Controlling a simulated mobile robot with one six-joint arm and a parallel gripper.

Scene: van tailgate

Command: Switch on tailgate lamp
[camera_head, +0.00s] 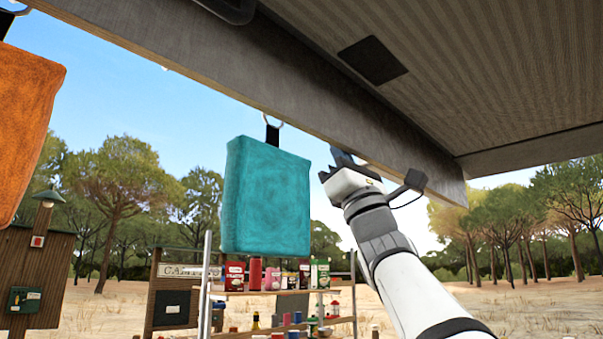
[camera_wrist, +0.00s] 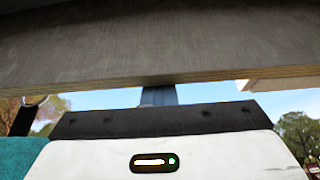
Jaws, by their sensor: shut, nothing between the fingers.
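The raised tailgate (camera_head: 290,75) slants overhead, with a ribbed underside and a plain grey edge beam. A dark, unlit square panel (camera_head: 372,60) sits on the underside; I cannot tell whether it is the lamp or a switch. My gripper (camera_head: 342,157) is shut and empty, pointing up close under the beam, right of the teal bag. In the wrist view the shut fingers (camera_wrist: 158,95) reach up to the lower edge of the beam (camera_wrist: 160,50). Whether they touch it is unclear. No lit tailgate lamp shows, and the beam hides what lies behind it.
A teal bag (camera_head: 266,198) and an orange bag (camera_head: 25,125) hang from the beam. Below stands a shelf (camera_head: 280,293) of cans and boxes. A wooden post with a hooded lamp (camera_head: 47,197) and a red button (camera_head: 37,242) stands at left. Open air lies between bag and arm.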

